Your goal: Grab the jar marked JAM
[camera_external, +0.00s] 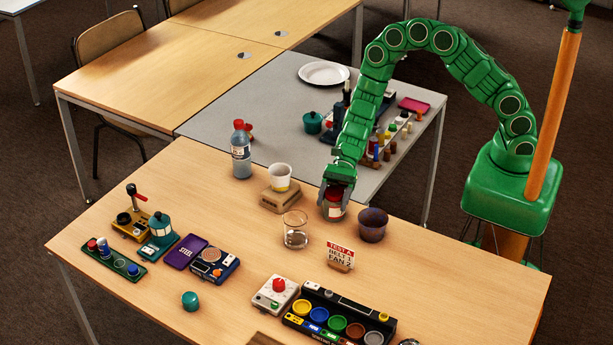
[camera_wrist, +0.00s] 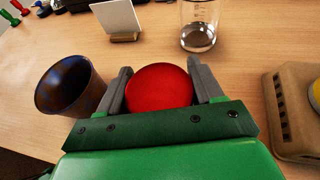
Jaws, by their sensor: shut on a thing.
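A small jar with a red lid and a pale and red label (camera_external: 334,209) is between the fingers of my gripper (camera_external: 335,192). The label's writing is too small to read. In the wrist view the round red lid (camera_wrist: 159,87) fills the space between the two grey fingers of my gripper (camera_wrist: 160,88), which are shut on it from both sides. The jar looks upright, at the far side of the wooden table. I cannot tell whether its base touches the tabletop. In the wrist view the lid hides the jar's body.
A dark purple cup (camera_external: 373,225) stands close beside the jar; it also shows in the wrist view (camera_wrist: 70,88). A clear glass (camera_external: 295,230) and a small sign (camera_external: 341,256) stand nearby. A white cup (camera_external: 280,177) sits on a brown block (camera_external: 279,199). The table's right end (camera_external: 480,285) is clear.

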